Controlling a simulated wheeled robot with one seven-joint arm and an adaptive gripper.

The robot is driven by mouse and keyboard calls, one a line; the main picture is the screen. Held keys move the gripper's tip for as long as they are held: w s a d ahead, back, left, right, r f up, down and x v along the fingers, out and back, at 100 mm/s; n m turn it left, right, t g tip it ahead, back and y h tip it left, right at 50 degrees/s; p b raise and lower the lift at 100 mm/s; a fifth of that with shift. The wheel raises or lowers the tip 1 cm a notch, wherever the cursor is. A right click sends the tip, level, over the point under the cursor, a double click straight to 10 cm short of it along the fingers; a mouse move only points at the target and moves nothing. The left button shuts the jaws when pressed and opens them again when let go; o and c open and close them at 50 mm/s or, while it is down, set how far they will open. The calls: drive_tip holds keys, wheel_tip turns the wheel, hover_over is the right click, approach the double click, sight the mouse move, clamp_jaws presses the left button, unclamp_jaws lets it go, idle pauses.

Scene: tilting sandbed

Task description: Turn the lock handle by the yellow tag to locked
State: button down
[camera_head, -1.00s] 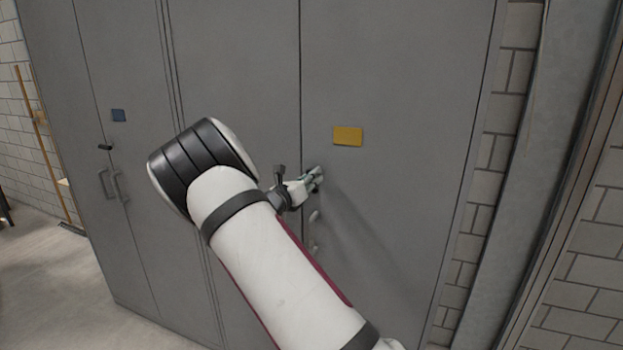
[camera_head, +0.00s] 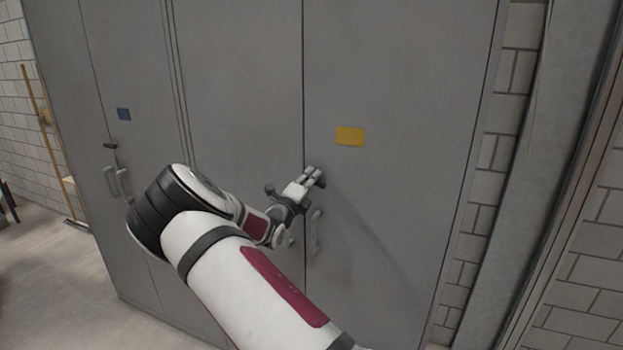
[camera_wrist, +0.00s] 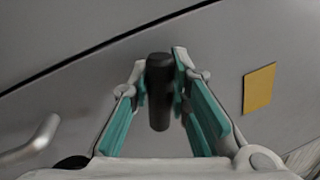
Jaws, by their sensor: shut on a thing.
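The yellow tag (camera_head: 350,136) is on the right grey cabinet door, and it also shows at the right of the wrist view (camera_wrist: 259,88). The lock handle (camera_wrist: 159,92) is a short dark bar below and left of the tag. It stands between the two teal-padded fingers of my gripper (camera_wrist: 160,85), which are shut on it. In the head view my gripper (camera_head: 313,176) is at the door near the seam, and it hides most of the handle. In the wrist view the handle runs roughly up and down the picture.
A pale pull handle (camera_head: 316,232) is on the door just below my gripper; one also shows at the left of the wrist view (camera_wrist: 32,140). A blue tag (camera_head: 123,114) with another dark lock handle (camera_head: 110,146) is on the left cabinet. A block wall stands at the right.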

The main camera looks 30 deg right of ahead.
drive_tip(key=shift+s+d+f+n+t+y+p, duration=0.1)
drive_tip(key=shift+n+t+y, duration=0.1)
drive_tip(key=shift+n, duration=0.55)
drive_tip(key=shift+w+a+f+n+t+y+p, duration=0.1)
drive_tip(key=shift+n+t, duration=0.1)
drive_tip(key=shift+n, duration=0.6)
drive_tip(key=shift+s+d+f+n+t+y+p, duration=0.1)
drive_tip(key=shift+n+t, duration=0.1)
drive_tip(key=shift+n, duration=0.55)
drive_tip(key=c, duration=1.5)
unclamp_jaws()
drive_tip(key=shift+s+a, duration=0.1)
drive_tip(key=shift+a, duration=0.25)
drive_tip(key=v, duration=1.1)
drive_tip(key=shift+s+f, duration=0.1)
drive_tip(key=shift+s, duration=0.1)
